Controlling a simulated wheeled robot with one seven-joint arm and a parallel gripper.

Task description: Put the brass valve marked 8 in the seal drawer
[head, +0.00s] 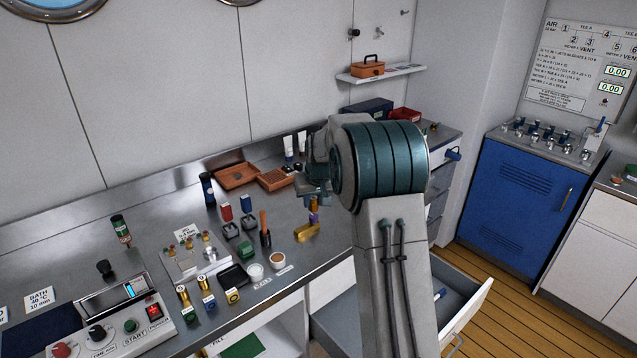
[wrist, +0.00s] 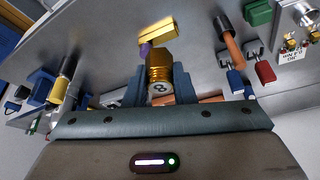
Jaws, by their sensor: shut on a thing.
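My gripper (head: 314,197) is above the right part of the steel bench and shut on a brass valve (head: 314,206). In the wrist view the valve (wrist: 159,72) sits between the two fingers, with its round end marked 8 facing the camera. A purple part (wrist: 145,52) shows just beyond the valve; I cannot tell if it belongs to it. An open drawer (head: 478,304) with a white front and grey inside is below the bench at the right, partly hidden by my arm. A small blue item shows inside. No label on the drawer is readable.
A brass block (head: 307,232) lies on the bench below my gripper, near a wooden-handled tool (head: 264,232). Brown trays (head: 236,175) stand behind. Several small brass-topped items (head: 207,291) line the front edge. A blue cabinet (head: 522,195) stands at right; wooden floor before it is clear.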

